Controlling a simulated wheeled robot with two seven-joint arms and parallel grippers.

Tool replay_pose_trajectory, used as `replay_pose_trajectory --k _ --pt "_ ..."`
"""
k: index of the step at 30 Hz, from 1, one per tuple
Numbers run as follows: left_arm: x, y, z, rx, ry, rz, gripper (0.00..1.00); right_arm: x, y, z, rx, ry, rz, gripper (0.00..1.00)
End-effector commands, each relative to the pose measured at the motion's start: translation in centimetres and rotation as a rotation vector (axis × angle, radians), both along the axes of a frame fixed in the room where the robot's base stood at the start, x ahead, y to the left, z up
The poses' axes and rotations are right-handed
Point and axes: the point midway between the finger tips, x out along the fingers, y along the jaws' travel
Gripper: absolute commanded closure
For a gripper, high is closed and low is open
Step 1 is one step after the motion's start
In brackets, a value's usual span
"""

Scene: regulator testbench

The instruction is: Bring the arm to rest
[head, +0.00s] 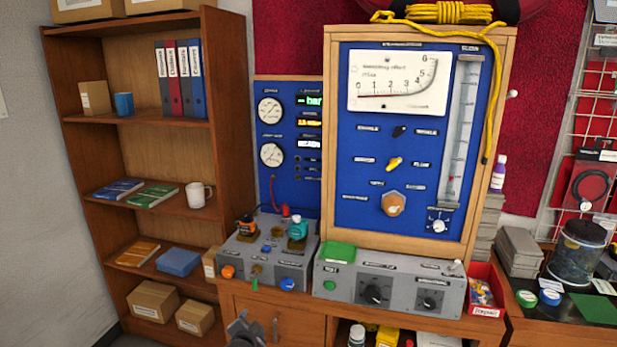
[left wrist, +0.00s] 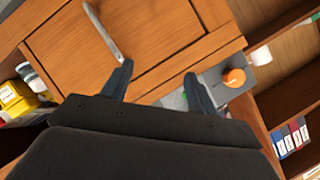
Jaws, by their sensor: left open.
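My left gripper (head: 245,328) is at the bottom edge of the head view, in front of the wooden cabinet (head: 290,312) under the testbench. In the left wrist view my left gripper (left wrist: 158,76) has its two dark fingers spread apart, with nothing between them. Behind the fingers are the cabinet door (left wrist: 165,38) and its metal handle (left wrist: 103,33); the fingers look apart from them. My right gripper is in neither view.
A grey control box (head: 265,250) with an orange knob (head: 228,271) stands above my left gripper. The blue panel with a gauge (head: 397,82) is behind it. A bookshelf (head: 135,150) stands at the left. A red bin (head: 485,291) is at the right.

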Motion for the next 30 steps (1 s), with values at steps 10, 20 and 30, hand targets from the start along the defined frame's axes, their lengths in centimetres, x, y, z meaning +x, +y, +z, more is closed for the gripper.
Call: replay_pose_trajectory --k 10,20,30 --pt "-8.5 2.3 -14.4 -0.251 0.374 0.205 0.41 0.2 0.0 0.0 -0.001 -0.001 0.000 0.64" --pt "-23.4 2.2 -28.3 -0.413 0.689 0.351 0.41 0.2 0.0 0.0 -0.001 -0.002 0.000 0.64" --pt "-41.5 1.3 -38.1 -0.476 0.913 0.473 0.41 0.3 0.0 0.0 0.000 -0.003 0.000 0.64"
